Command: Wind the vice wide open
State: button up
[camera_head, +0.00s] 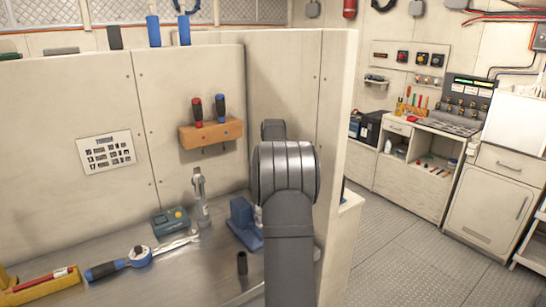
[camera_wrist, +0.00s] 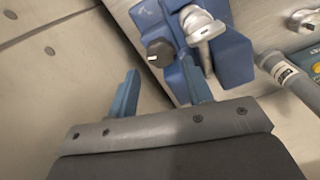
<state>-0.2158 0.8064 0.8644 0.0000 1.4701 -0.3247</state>
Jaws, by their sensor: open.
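The blue vice (camera_head: 242,222) stands on the metal bench, partly hidden behind my arm in the head view. In the wrist view its blue body (camera_wrist: 232,58) fills the top centre, with a silver metal screw end (camera_wrist: 203,27) and a black knob (camera_wrist: 160,51) with a white mark. My gripper (camera_wrist: 160,68) is open, its two blue fingers below the vice in the wrist view. The knob appears between and just beyond the fingertips; I cannot tell whether they touch it. The right finger overlaps the vice body. My gripper is hidden behind my arm in the head view. The jaw gap is unclear.
A wooden rack (camera_head: 210,134) holds two screwdrivers on the back panel. Panels close off the bench behind and to the right.

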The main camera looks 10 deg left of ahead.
notch_tip(320, 180, down, 5)
jog(key=shift+f, duration=0.2)
jog(key=shift+r+m, duration=0.15)
jog(key=shift+m, duration=0.35)
jog(key=m, duration=0.3)
jog(key=shift+m, duration=0.4)
notch_tip(320, 180, up, 18)
jog(key=shift+f, duration=0.25)
notch_tip(320, 180, down, 17)
jog(key=shift+s+r, duration=0.1)
jog(key=shift+f, duration=0.3)
jog(key=shift+n, duration=1)
